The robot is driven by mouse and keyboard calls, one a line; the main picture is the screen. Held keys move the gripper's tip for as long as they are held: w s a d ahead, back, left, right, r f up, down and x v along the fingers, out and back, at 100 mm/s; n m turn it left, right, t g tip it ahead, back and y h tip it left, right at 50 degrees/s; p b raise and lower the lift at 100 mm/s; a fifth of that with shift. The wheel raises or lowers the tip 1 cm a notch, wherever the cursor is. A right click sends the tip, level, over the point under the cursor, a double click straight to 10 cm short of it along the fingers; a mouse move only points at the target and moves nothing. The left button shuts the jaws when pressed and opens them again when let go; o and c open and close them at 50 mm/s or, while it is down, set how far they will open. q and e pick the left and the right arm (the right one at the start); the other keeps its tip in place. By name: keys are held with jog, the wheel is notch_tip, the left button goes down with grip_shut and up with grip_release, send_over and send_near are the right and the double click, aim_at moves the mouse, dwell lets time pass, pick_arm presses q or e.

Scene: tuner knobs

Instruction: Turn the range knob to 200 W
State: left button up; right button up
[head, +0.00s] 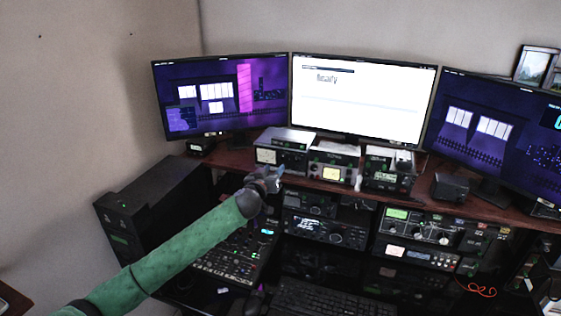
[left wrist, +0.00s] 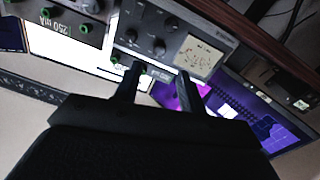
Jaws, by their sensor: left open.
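A grey tuner unit (left wrist: 165,30) with a pale needle meter (left wrist: 197,56) and several dark knobs appears upside down in the left wrist view. Two of its knobs (left wrist: 131,36) and (left wrist: 158,47) are near my fingers. I cannot read which one is the range knob. In the head view a meter unit (head: 280,157) stands at the left of the desk shelf, just behind my gripper. My left gripper (head: 268,176) is open, with its two fingers (left wrist: 158,84) apart in front of the panel's edge. Nothing shows between them, and contact cannot be told.
A neighbouring unit (head: 333,171) and another (head: 388,176) stand to the right on the wooden shelf. Three monitors (head: 360,95) stand behind. Radios (head: 325,231) sit below the shelf, with a mixer (head: 232,260) under my arm and a black computer case (head: 150,215) at left.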

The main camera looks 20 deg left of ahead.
aim_at(283, 158)
pick_arm(q)
jog(key=w+p, duration=0.1)
jog(key=w, duration=0.1)
jog(key=w+p, duration=0.1)
jog(key=w, duration=0.1)
jog(key=w+p, duration=0.1)
jog(key=w, duration=0.1)
jog(key=shift+w+d+r, duration=0.1)
jog(key=shift+w+d, duration=0.15)
jog(key=shift+w+p, duration=0.35)
pick_arm(e)
jog(key=r, duration=0.1)
jog(key=s+r, duration=0.1)
jog(key=r, duration=0.1)
jog(key=shift+s+d+r, duration=0.15)
jog(key=shift+s+r, duration=0.15)
jog(key=shift+s, duration=0.05)
pick_arm(q)
jog(key=shift+d, duration=0.1)
grip_shut()
